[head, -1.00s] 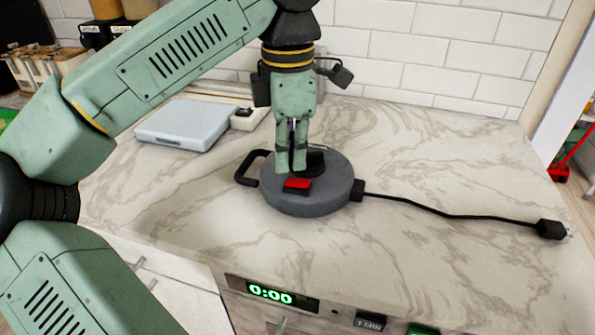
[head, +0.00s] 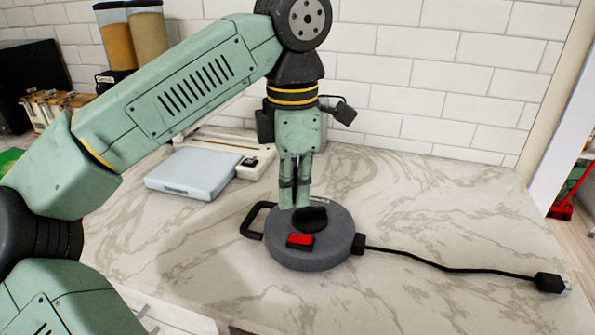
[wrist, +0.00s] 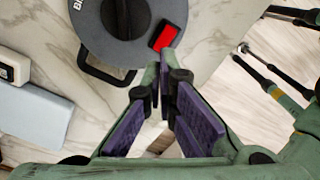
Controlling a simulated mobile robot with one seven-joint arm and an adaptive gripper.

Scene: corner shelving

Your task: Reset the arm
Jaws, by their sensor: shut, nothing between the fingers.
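My gripper (head: 294,205) points straight down over a round grey device (head: 338,262) on the marble counter. The device has a black knob (head: 310,217), a red switch (head: 300,240), a side handle and a black cord. My gripper is shut and empty, its tips just above or behind the knob; the exact gap is hard to tell. In the wrist view the purple-padded fingers (wrist: 165,75) come together beside the red switch (wrist: 165,36), and the black knob (wrist: 126,14) is at the top edge.
A pale blue-grey flat box (head: 190,172) lies behind left on the counter. The cord ends in a plug (head: 550,283) at the right. Dispensers (head: 130,40) and a wooden rack (head: 50,108) stand at the back left. White tiles close the back. The counter right of the device is mostly clear.

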